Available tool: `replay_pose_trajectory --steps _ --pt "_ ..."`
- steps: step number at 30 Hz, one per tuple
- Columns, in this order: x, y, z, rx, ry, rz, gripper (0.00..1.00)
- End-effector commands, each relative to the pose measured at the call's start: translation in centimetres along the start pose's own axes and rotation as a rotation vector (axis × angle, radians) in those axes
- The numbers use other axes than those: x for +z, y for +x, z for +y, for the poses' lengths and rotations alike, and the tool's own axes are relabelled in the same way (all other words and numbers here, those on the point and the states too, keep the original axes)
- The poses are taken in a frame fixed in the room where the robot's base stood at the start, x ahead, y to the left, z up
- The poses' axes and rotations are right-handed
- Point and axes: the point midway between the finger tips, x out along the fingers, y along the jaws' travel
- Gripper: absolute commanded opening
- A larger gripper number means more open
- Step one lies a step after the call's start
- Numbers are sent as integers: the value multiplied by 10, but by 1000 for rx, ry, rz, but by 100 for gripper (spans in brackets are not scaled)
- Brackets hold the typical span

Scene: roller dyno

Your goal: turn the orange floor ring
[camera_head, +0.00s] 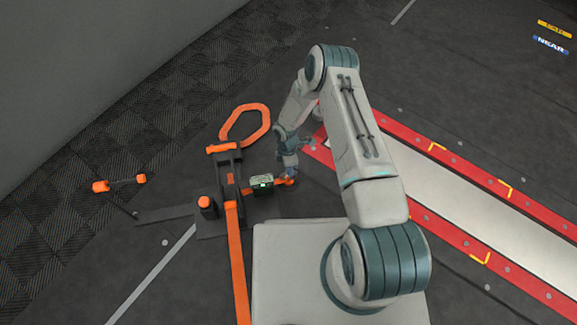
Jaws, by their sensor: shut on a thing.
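An orange ring-shaped loop (266,125) with angular corners lies on the dark floor, at the far end of a black and orange strap fixture (230,180). My gripper (289,178) is low over the floor, to the right of the fixture and below the loop in the picture, apart from the loop. It is shut on a small orange bar (281,183) beside a small box with a green display (262,185). My wrist partly hides the bar, and I cannot tell how the bar joins the fixture.
An orange strap (237,265) runs toward me from the fixture. Red-edged roller track (450,195) lies at right. A grey wall (90,60) rises at upper left.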

Motion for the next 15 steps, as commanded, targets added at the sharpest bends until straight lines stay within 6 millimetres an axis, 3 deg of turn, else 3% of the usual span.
replay_pose_trajectory --steps 15 --pt "-1 0 0 0 41 10 0"
